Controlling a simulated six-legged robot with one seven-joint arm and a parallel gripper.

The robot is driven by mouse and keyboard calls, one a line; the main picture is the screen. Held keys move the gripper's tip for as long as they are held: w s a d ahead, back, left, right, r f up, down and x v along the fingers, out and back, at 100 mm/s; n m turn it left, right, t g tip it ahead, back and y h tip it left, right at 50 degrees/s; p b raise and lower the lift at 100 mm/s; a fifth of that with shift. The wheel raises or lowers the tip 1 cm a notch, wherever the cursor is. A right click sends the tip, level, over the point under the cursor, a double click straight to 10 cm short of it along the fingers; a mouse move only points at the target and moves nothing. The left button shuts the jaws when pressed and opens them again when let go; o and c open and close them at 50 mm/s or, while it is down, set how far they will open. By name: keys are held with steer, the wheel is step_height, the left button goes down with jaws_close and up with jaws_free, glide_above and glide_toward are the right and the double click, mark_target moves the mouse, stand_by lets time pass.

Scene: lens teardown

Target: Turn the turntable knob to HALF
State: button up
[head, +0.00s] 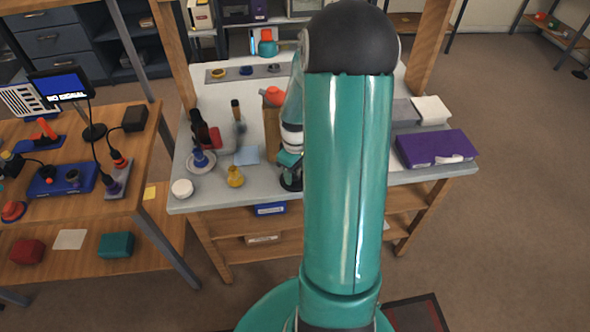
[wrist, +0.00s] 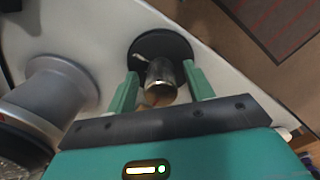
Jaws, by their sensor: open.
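In the wrist view, a short silvery cylinder (wrist: 161,75) stands on a round black base (wrist: 160,46); it looks like the turntable knob. A small pale pointer or mark sticks out at its upper left. I cannot read any HALF label. My gripper (wrist: 160,84) is open, with one teal finger on each side of the cylinder. A gap shows on the left; whether the right finger touches I cannot tell. In the head view my gripper (head: 289,160) is low over the front of the grey workbench, above a small dark thing (head: 291,184); my arm hides much around it.
On the workbench (head: 330,200), a yellow piece (head: 235,177), a white round lid (head: 182,188) and dark bottles (head: 203,130) stand left. A purple box (head: 436,149) lies right. In the wrist view, a large grey flared thing (wrist: 55,90) is close on the left.

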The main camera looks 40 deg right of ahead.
steer(key=shift+f, duration=0.1)
steer(key=c, duration=1)
steer(key=shift+o, duration=0.2)
